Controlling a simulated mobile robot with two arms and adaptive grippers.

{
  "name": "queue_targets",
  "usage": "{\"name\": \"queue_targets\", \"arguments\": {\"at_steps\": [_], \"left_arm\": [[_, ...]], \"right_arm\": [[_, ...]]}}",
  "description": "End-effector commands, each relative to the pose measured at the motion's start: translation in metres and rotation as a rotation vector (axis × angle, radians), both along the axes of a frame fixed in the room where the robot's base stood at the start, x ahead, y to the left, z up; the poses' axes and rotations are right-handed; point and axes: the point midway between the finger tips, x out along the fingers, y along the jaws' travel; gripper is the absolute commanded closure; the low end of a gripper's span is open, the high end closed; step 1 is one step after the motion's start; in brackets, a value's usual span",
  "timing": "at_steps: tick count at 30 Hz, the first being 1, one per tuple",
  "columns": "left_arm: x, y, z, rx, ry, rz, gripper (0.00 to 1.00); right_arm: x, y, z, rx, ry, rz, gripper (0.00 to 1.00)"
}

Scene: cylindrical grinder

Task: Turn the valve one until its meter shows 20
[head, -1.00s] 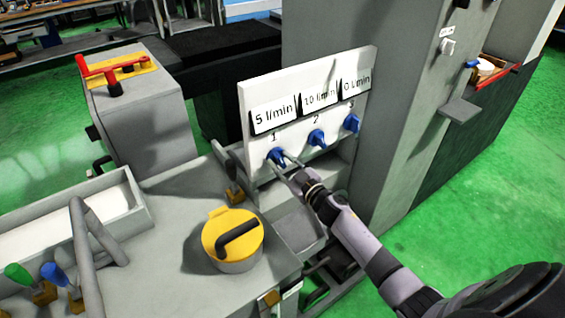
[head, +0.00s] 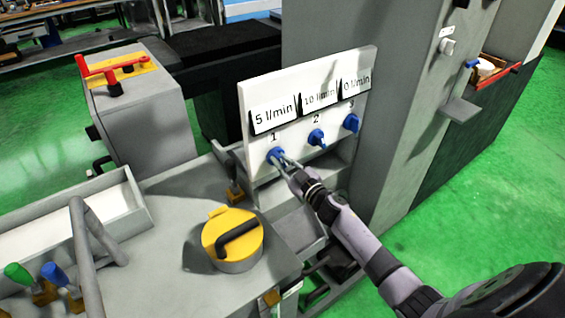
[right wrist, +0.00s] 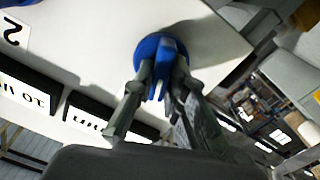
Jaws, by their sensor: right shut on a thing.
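The white panel (head: 258,92) carries three meters and three blue valves. The meter of valve one (head: 273,118) reads 5 l/min. Valve one (head: 274,154) is the blue knob under the number 1; in the right wrist view its blue knob (right wrist: 160,50) sits between the fingers. My right gripper (head: 284,161) is shut on valve one, and its two fingers also show on either side of the knob in the right wrist view (right wrist: 160,88). My left gripper is not in view.
Valve two (head: 316,137) and its 10 l/min meter (head: 318,97) are just right of valve one. Valve three (head: 351,123) has a meter (head: 356,84) reading 0 l/min. A yellow-lidded pot (head: 226,222) stands on the grey machine bed at front left.

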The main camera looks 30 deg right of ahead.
Motion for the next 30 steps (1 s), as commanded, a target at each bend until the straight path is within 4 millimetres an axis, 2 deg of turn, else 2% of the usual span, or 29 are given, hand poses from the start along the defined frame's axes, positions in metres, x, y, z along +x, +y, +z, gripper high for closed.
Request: {"name": "queue_targets", "arguments": {"at_steps": [11, 30], "left_arm": [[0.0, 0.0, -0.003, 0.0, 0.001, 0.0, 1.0], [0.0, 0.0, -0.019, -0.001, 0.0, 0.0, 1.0]], "right_arm": [[0.0, 0.0, -0.002, -0.075, -0.009, 0.001, 1.0], [-0.001, 0.003, -0.004, -0.587, -0.081, 0.002, 1.0]]}}
